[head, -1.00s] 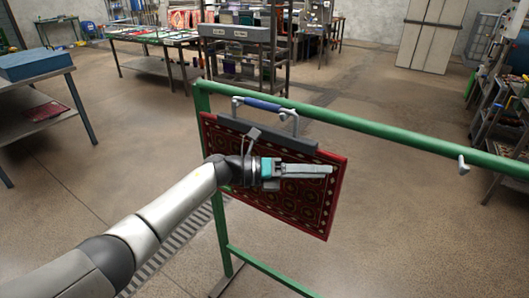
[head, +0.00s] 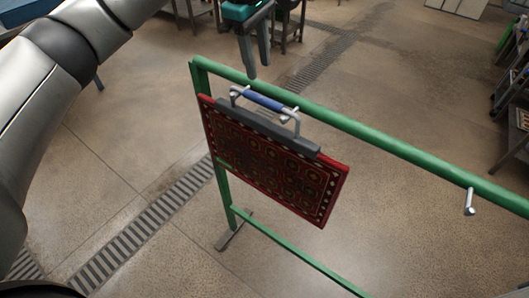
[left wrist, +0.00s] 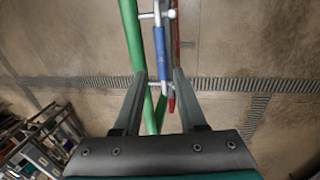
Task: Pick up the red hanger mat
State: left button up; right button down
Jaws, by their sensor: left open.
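The red hanger mat (head: 270,165) is a dark red patterned rug clamped under a grey bar. It hangs from the green rack (head: 400,147) near its left post. Its metal handle has a blue grip (head: 263,101), which sits at the green top rail. My left gripper (head: 258,70) points down above the handle, open and empty. In the left wrist view the blue grip (left wrist: 161,52) lies ahead of and between the two spread fingers of my left gripper (left wrist: 159,78). The mat shows there only as a thin red edge. My right gripper is not in view.
A bare metal peg (head: 469,202) sticks out of the rail at the right. Shelving (head: 510,115) stands at the right edge. A floor grate (head: 150,225) runs behind the rack. The floor around the rack is otherwise clear.

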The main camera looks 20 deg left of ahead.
pick_arm(q)
send_over(264, 99)
jog(key=f, duration=0.5)
jog(key=shift+s+a+p, duration=0.2)
jog(key=shift+s+p, duration=0.05)
jog(key=shift+p, duration=0.05)
jog(key=shift+w+f, duration=0.1)
jog(key=shift+f, duration=0.7)
jog(key=f, duration=0.1)
jog(key=f+p, duration=0.1)
jog(key=f, duration=0.1)
jog(key=shift+w+d+f, duration=0.15)
jog(key=shift+w+f, duration=0.2)
jog(key=shift+f, duration=0.45)
grip_shut()
jog(key=shift+r, duration=0.1)
jog(key=shift+w+r, duration=0.1)
jog(key=shift+w, duration=0.05)
